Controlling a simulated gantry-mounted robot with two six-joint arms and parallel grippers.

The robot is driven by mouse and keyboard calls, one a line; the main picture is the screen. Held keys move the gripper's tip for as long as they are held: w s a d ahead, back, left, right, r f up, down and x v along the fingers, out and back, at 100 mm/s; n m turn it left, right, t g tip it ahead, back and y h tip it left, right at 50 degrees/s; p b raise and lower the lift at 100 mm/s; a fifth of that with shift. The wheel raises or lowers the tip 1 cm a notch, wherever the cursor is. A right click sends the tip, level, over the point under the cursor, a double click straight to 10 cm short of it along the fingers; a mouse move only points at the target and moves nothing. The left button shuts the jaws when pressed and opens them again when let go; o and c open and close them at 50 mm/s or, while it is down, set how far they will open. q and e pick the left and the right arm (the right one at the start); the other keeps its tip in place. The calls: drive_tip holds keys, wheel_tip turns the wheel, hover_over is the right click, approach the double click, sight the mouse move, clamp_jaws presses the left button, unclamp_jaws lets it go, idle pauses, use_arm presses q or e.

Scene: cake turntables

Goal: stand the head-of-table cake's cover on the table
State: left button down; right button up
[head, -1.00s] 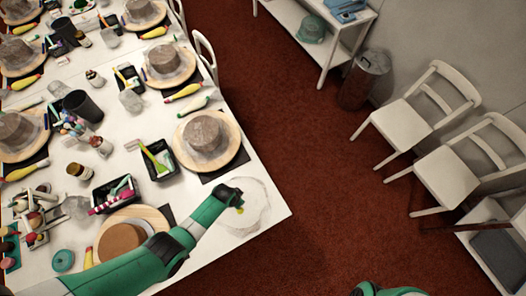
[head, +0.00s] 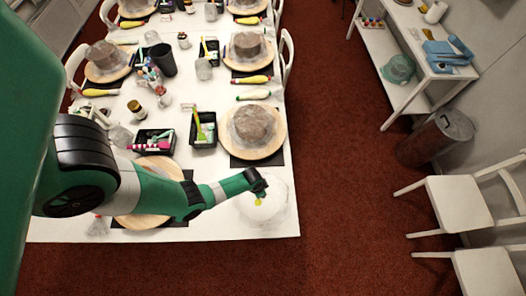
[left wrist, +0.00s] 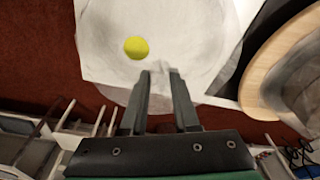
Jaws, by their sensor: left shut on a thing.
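The clear cover (head: 278,207) is a see-through dome with a yellow knob (head: 258,202). It is upright at the table's near right corner, right of the head-of-table cake's board. My left gripper (head: 259,187) is at its top, shut on the cover. In the left wrist view my left gripper's fingers (left wrist: 160,75) reach over the pale cover, with the yellow knob (left wrist: 136,48) just beyond their tips. I cannot tell whether the rim touches the table. My right gripper is not in view.
A covered cake on a round board (head: 278,150) stands just behind the cover. A black tool tray (head: 203,130) is left of that. The white table's (head: 240,229) front and right edges are close to the cover. Chairs (head: 460,205) and a bin (head: 436,140) stand right, across red floor.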

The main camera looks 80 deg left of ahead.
use_arm(q)
drive_tip(key=shift+s+d+f, duration=0.15)
drive_tip(key=shift+s+f, duration=0.05)
drive_tip(key=shift+f, duration=0.5)
drive_tip(key=shift+r, duration=0.2)
drive_tip(key=shift+w+f, duration=0.1)
drive_tip(key=shift+f, duration=0.15)
drive_tip(key=c, duration=0.7)
unclamp_jaws()
drive_tip(key=shift+r, duration=0.1)
drive_tip(key=shift+o, duration=0.2)
